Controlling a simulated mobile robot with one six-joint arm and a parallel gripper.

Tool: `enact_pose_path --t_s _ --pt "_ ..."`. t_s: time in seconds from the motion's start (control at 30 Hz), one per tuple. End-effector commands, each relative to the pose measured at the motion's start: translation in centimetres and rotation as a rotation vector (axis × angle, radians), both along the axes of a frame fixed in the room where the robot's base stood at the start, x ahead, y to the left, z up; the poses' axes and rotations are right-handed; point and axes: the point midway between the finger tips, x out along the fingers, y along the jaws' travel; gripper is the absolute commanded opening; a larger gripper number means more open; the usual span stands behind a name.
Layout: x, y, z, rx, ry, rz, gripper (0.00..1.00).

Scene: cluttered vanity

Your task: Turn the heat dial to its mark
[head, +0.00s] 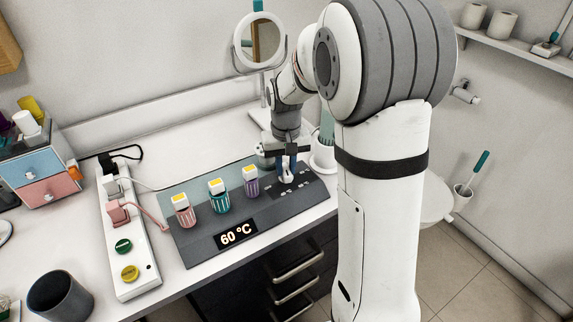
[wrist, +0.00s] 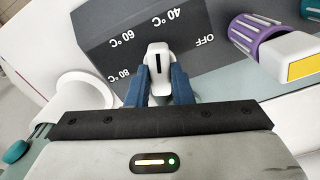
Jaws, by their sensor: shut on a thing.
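The heat dial (wrist: 158,57) is a white lever knob with a dark line on it, on the dark control panel (head: 208,247). In the wrist view its labels read OFF, 40, 60 and 80 °C, and its tip lies between the 40 and 60 labels. The panel's display (head: 236,234) reads 60 °C. My gripper (wrist: 160,80) has its blue fingers on both sides of the knob and is shut on it. In the head view my gripper (head: 287,163) points down at the panel's right end and hides part of the dial.
Three coloured holders, pink (head: 184,212), teal (head: 218,198) and purple (head: 251,184), stand on the panel left of my gripper. A white cup (head: 323,157) stands close on the right. A power strip (head: 128,246) and a round mirror (head: 259,42) are farther off.

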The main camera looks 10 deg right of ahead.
Motion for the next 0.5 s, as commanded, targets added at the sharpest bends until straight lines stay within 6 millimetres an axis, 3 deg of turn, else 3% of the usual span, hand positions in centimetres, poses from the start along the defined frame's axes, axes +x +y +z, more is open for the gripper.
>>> enact_pose_path --t_s 0.5 --pt "0.18 0.05 0.15 0.001 -0.007 -0.487 0.00"
